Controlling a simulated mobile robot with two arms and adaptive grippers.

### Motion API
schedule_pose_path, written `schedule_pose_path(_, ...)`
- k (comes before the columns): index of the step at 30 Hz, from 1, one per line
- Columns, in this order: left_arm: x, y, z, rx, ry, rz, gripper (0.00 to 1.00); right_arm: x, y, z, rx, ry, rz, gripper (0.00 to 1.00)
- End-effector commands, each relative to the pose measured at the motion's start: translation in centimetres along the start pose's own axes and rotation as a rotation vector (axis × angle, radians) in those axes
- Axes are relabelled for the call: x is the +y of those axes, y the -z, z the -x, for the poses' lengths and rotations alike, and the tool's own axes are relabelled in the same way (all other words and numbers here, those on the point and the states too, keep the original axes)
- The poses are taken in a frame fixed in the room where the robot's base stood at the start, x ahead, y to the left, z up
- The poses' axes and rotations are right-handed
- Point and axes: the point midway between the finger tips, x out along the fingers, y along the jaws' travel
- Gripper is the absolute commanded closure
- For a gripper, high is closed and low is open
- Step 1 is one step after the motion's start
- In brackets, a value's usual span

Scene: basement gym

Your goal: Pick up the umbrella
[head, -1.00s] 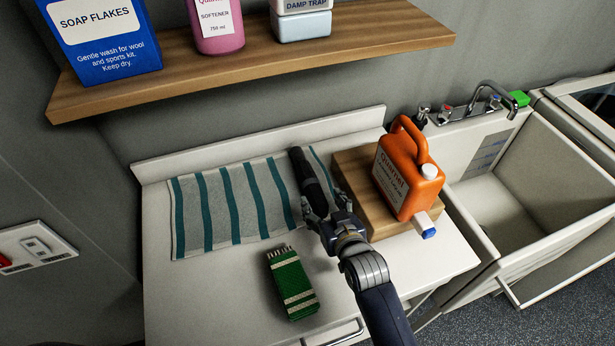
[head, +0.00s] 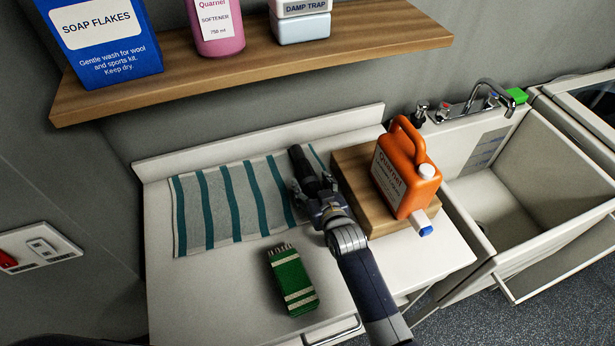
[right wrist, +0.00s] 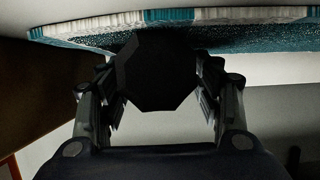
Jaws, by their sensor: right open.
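The umbrella (head: 303,163) is a dark, folded cylinder lying on the striped towel (head: 226,208), near the wooden block. My right gripper (head: 314,187) is at its near end, with the fingers open on either side of it. In the right wrist view, the umbrella's black, many-sided end (right wrist: 156,72) fills the space between the open fingers (right wrist: 155,100). Small gaps seem to show beside it, but contact is hard to tell. The umbrella's near part is hidden by the gripper in the head view. My left gripper is not in view.
An orange jug (head: 401,180) stands on a wooden block (head: 357,178), close to the right of my gripper. A green striped item (head: 292,284) lies in front. A shelf (head: 270,62) with packages hangs above. A sink (head: 500,200) is at right. The counter's left front is clear.

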Motion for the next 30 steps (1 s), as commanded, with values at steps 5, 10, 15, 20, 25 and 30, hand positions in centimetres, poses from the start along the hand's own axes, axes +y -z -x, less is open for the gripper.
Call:
schedule_pose_path(5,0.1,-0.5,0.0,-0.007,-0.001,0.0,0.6,0.0,0.0,0.0,0.0,0.0,0.0,0.58)
schedule_pose_path(10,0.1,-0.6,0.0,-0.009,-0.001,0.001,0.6,0.0,0.0,0.0,0.0,0.0,0.0,0.96)
schedule_pose_path(15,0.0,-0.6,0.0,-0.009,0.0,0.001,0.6,0.0,0.2,0.0,0.004,0.0,0.0,0.96)
schedule_pose_path(20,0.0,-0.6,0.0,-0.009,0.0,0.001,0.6,0.0,0.2,0.1,0.004,0.0,0.0,0.96)
schedule_pose_path(25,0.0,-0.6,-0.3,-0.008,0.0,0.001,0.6,0.0,1.0,0.3,0.006,0.0,0.0,0.96)
schedule_pose_path(30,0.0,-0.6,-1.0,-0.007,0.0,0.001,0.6,0.0,2.9,1.1,0.01,0.0,-0.001,0.96)
